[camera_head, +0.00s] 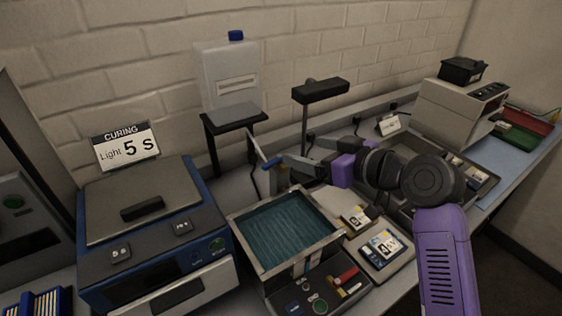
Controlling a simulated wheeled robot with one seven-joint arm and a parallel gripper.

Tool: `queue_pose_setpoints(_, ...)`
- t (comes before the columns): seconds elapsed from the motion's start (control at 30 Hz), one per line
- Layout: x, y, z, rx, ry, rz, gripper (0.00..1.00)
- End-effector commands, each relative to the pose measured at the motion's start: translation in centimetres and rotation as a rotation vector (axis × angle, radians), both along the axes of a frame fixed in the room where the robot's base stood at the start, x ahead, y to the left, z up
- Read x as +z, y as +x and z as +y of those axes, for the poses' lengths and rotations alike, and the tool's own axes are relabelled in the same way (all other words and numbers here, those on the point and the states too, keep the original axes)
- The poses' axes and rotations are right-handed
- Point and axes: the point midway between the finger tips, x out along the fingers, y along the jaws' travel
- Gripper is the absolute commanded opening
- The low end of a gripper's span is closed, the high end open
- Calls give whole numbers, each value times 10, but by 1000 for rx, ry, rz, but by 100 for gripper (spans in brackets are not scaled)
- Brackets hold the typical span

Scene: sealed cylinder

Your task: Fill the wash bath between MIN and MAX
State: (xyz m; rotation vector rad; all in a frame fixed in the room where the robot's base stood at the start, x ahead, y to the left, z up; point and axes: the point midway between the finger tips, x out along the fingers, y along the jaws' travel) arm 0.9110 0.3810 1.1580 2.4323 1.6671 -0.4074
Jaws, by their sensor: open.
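The wash bath (285,232) is an open metal box in the middle, holding teal rippled liquid. A small marked strip (313,259) is on its front wall; its markings are too small to read. A translucent tank (229,80) with a blue cap stands on a dark stand behind the bath.
A blue curing machine (150,240) with a "5 s" sign (126,146) stands left. Small trays with cards (382,246) lie right of the bath. A black-topped lamp stand (320,90) is behind my gripper. A grey printer-like machine (458,110) stands at right.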

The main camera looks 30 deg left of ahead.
Motion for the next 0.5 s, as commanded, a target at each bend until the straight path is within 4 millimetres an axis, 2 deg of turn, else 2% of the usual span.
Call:
queue_pose_setpoints(0.03, -11, -7, 1, 33, -22, 18, 80)
queue_pose_setpoints(0.2, -22, -22, 3, 109, -73, 16, 80)
queue_pose_setpoints(0.37, -27, -20, 16, 114, -78, 7, 80)
queue_pose_setpoints(0.5, -34, -14, 36, 113, -77, 7, 80)
